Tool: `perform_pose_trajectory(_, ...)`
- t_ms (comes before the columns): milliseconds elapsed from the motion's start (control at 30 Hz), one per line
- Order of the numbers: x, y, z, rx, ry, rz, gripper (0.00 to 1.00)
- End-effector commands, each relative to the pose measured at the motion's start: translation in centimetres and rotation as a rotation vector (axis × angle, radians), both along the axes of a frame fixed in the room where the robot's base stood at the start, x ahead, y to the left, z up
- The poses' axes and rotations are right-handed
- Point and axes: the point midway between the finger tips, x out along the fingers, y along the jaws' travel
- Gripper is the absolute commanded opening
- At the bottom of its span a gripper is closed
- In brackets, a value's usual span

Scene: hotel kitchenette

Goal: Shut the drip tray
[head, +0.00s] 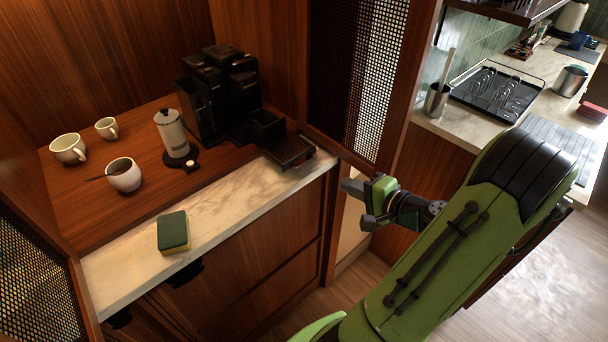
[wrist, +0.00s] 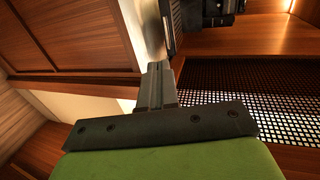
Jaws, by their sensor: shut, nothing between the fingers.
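The black drip tray (head: 288,151) has a slatted top and sticks out from the front of the black coffee machine (head: 222,92), over the counter's marble front strip. My gripper (head: 347,187) is shut and empty. It is to the right of the tray and lower, just off the counter's right end, apart from the tray. In the wrist view the closed fingers (wrist: 158,82) point up the picture towards the ridged tray (wrist: 173,18), which is cut by the top edge. The coffee machine (wrist: 215,12) shows beside it, partly out of frame.
A white french press (head: 172,134) stands left of the machine. Several white cups stand further left, one (head: 123,175) with a spoon. A green sponge (head: 173,231) lies on the marble strip (head: 215,205). A perforated panel (head: 358,80) and wooden post rise close behind my gripper.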

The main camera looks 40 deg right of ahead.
Motion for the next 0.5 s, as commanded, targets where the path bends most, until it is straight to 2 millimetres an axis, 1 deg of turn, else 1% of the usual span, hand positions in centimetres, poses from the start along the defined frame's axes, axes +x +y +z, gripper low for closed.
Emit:
perform_pose_trajectory(100,2.5,0.3,-0.8,-0.001,0.001,0.011,0.00)
perform_pose_trajectory(367,8.0,0.5,-2.5,-0.001,0.002,0.011,0.00)
perform_pose_trajectory(500,10.5,0.5,-2.5,-0.003,0.001,0.008,0.00)
